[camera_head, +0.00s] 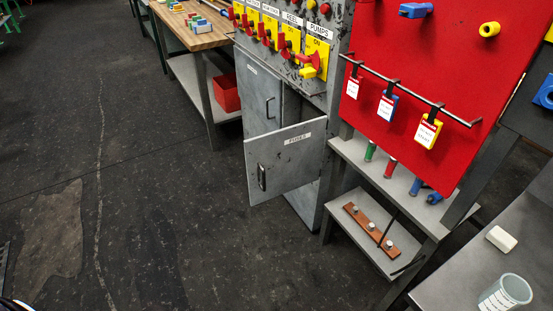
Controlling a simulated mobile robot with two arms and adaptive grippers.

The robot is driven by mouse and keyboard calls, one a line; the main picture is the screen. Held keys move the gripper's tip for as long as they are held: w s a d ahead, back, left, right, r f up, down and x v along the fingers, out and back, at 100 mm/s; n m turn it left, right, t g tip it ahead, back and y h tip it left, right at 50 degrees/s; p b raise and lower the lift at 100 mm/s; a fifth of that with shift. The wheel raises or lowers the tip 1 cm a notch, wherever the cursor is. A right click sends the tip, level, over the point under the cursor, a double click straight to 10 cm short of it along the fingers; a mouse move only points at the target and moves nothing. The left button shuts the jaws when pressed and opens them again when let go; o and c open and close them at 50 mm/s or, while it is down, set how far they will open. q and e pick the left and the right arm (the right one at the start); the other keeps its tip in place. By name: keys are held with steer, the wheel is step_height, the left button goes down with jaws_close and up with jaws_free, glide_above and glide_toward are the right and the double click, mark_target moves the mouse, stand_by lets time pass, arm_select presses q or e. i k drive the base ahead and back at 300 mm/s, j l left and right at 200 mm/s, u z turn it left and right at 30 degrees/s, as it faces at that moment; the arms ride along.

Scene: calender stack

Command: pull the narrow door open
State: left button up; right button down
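A grey metal cabinet stands under the switch panel. Its door labelled FUSES (287,155) is swung outward, with a dark vertical handle (262,177) on its left side. A dark gap into the cabinet shows behind its top edge. To the left, another grey door (259,92) with a small label and a handle (270,107) looks shut; its lower part is partly hidden by the FUSES door. I cannot tell for sure which door is the narrow one. Neither of my grippers can be made out in view.
A wooden-topped bench (196,38) with a red bin (226,92) stands left of the cabinet. A red board (445,70) with hanging tags and a grey shelf (345,150) stand to the right. A grey table (455,285) is at lower right. The dark floor (150,200) at left is clear.

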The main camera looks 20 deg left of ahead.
mark_target(282, 161)
steer(key=i+j+z, duration=0.1)
steer(key=j+z, duration=0.35)
steer(key=j, duration=0.85)
steer(key=k+j+z, duration=0.15)
steer(key=j+z, duration=0.3)
steer(key=j, duration=0.85)
